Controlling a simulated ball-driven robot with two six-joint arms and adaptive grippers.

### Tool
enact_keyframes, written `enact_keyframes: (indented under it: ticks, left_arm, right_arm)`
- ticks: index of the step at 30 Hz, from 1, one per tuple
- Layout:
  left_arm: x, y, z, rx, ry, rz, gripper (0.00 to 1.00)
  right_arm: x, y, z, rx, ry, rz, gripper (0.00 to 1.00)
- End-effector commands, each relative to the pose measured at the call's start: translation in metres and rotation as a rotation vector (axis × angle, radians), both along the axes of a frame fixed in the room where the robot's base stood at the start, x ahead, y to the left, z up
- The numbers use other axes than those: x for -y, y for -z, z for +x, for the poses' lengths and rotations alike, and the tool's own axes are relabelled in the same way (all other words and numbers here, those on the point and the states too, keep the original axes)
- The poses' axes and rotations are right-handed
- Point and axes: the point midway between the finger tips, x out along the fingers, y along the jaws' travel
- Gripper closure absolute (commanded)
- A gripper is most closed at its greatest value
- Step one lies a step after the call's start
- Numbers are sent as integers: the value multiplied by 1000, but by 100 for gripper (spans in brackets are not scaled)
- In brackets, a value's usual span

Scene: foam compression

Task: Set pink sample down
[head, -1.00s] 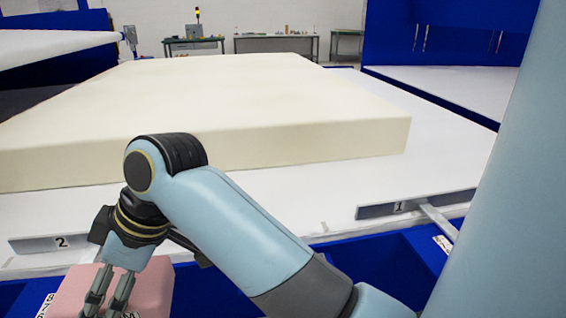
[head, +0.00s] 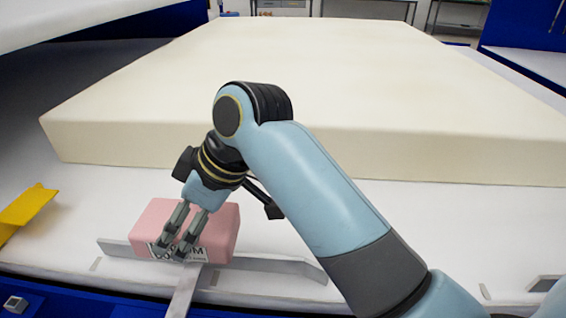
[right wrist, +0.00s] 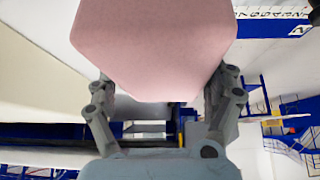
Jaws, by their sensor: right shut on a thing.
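The pink sample (head: 220,232) is a block with rounded edges and a dark-lettered label on its front. It is at the front edge of the white table (head: 420,215), overlapping a grey metal bar (head: 275,265). My right gripper (head: 174,250) is shut on it, with fingers over its front face. In the right wrist view the pink sample (right wrist: 150,45) fills the space between the two fingers (right wrist: 165,95). I cannot tell whether its underside touches the table. My left gripper is not in view.
A large cream foam slab (head: 310,85) lies on the table behind my right arm. A yellow bracket (head: 25,213) is at the left edge. A flat arm (head: 183,290) extends forward from the metal bar. White surface is clear between slab and bar on the right.

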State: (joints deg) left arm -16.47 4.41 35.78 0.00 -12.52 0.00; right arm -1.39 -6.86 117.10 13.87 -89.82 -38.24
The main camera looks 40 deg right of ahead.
Motion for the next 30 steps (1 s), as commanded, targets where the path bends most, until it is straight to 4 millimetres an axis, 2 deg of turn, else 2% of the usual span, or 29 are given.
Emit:
enact_keyframes:
  ticks: [3, 8, 13, 18, 23, 30]
  left_arm:
    - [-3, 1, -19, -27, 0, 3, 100]
    - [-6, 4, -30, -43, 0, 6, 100]
    - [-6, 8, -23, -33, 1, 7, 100]
    - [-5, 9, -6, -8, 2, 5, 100]
    - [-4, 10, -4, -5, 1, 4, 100]
    - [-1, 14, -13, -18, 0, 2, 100]
  right_arm:
    - [4, 3, 3, 1, -1, -3, 30]
    - [28, 22, 23, -3, -1, -8, 30]
    - [60, 47, 51, -3, 2, -6, 31]
    - [81, 65, 71, -1, 1, -2, 31]
    - [88, 73, 77, -1, 1, 1, 31]
    - [88, 107, 77, -2, 0, 0, 31]
